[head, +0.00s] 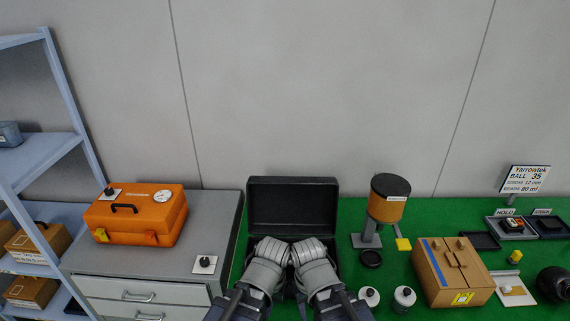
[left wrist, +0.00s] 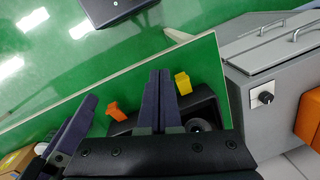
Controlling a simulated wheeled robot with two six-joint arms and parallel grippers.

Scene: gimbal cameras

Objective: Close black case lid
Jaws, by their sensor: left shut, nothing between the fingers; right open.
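The black case (head: 293,207) stands on the green table with its lid open and upright at the back. In the head view both of my wrists are over its front, side by side, hiding most of the inside. My left gripper (head: 273,252) shows its fingers in the left wrist view (left wrist: 160,88): they are shut together, with nothing between them, over a dark tray-like part of the case (left wrist: 208,108). An orange piece (left wrist: 115,110) and a yellow piece (left wrist: 183,83) show beside them. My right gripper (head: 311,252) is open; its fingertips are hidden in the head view.
A grey drawer cabinet (head: 150,262) with an orange case (head: 137,217) stands to the left. A dispenser (head: 387,200), white bottles (head: 404,297) and a cardboard box (head: 452,272) are to the right. The grey wall is behind.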

